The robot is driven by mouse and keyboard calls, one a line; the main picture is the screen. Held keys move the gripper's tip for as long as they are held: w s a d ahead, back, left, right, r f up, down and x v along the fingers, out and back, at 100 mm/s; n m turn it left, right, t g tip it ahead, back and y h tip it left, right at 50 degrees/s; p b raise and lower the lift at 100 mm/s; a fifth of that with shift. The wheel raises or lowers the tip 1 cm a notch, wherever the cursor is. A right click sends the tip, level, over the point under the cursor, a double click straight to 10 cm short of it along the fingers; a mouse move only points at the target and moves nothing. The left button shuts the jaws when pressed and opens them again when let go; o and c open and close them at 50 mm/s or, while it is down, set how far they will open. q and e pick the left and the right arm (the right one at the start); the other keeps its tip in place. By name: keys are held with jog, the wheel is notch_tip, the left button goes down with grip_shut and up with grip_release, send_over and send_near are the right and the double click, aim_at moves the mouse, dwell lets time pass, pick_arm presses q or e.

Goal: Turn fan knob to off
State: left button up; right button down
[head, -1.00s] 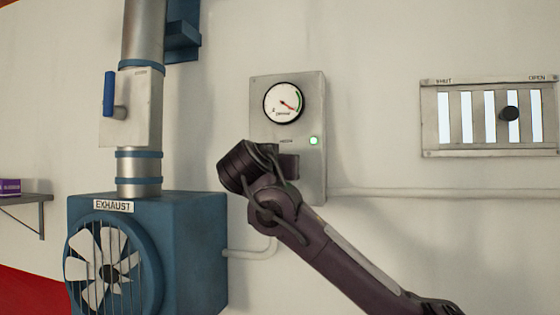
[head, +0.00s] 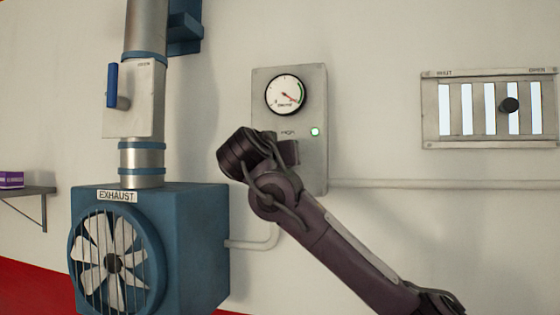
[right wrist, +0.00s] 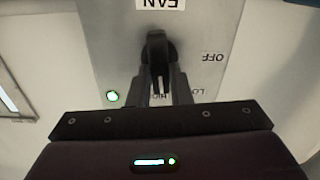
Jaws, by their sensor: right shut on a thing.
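The fan knob (right wrist: 157,48) is a black knob on the grey control panel (head: 312,80). In the right wrist view my right gripper (right wrist: 160,76) is shut on it, one finger on each side. A pale mark on the knob points toward the bottom of that picture. The OFF label (right wrist: 213,57) is to the right of the knob, and a partly covered LO label (right wrist: 197,92) is below OFF. In the head view my right gripper and wrist hide the knob. My left gripper is not in view.
The panel has a round gauge (head: 286,95) and a lit green lamp (head: 315,131). The blue exhaust fan (head: 192,240) stands at left, below a duct with a blue-handled lever (head: 112,86). A vent with a slider knob (head: 509,105) is at right.

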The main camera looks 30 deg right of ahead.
jog(key=n+b, duration=0.1)
jog(key=n, duration=0.4)
jog(key=n+b, duration=0.1)
jog(key=n, duration=0.5)
jog(key=n+b, duration=0.1)
jog(key=n, duration=0.4)
jog(key=shift+w+a+f+b, duration=0.2)
jog(key=shift+f+b, duration=0.1)
jog(key=shift+b, duration=0.1)
jog(key=shift+n, duration=0.4)
jog(key=c, duration=1.3)
grip_release()
jog(key=shift+d, duration=0.15)
jog(key=shift+w, duration=0.1)
jog(key=shift+f, duration=0.1)
